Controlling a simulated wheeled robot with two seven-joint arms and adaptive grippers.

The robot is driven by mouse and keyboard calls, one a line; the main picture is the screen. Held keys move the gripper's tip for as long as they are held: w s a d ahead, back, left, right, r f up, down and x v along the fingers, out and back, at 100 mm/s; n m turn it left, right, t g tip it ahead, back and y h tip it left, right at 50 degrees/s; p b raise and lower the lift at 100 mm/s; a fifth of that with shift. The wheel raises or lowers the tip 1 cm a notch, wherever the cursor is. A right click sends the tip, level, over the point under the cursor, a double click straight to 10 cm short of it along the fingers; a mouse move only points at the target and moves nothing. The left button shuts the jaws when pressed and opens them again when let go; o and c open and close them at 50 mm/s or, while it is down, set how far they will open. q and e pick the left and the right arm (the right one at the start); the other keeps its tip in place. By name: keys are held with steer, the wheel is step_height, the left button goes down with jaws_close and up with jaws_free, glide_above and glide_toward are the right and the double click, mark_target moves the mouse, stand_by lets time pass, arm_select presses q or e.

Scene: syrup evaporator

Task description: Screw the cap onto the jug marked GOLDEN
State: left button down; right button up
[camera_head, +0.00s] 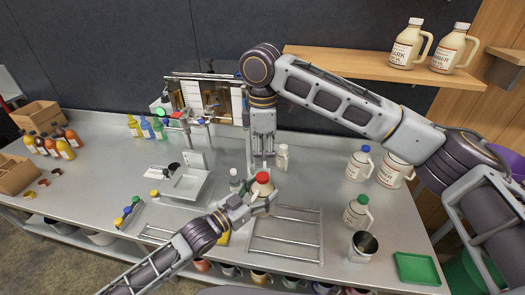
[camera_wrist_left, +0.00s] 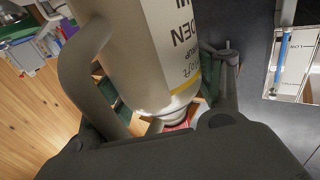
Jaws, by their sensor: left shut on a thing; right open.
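The jug marked GOLDEN (camera_head: 261,189) stands near the middle of the bench. In the left wrist view the jug (camera_wrist_left: 150,50) appears upside down, with the end of its label lettering showing. A red cap (camera_head: 263,177) is at the top of its neck; in the left wrist view red (camera_wrist_left: 178,127) shows at the neck, partly hidden. I cannot tell how tightly it sits. My left gripper (camera_head: 258,200) is shut on the jug. My right gripper (camera_head: 261,161) points down, open, just above the red cap.
A wire rack (camera_head: 285,236) lies right of my left gripper. A small white-capped bottle (camera_head: 282,156) stands behind.

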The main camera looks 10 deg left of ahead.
mark_target(263, 176)
steer(key=n, duration=0.4)
steer(key=shift+a, duration=0.15)
steer(key=n, duration=0.4)
steer(key=shift+s, duration=0.1)
steer(key=n, duration=0.4)
steer(key=shift+a, duration=0.1)
steer(key=shift+n, duration=2)
steer(key=shift+f, duration=0.15)
steer(key=shift+f, duration=3.85)
steer(key=shift+c, duration=0.4)
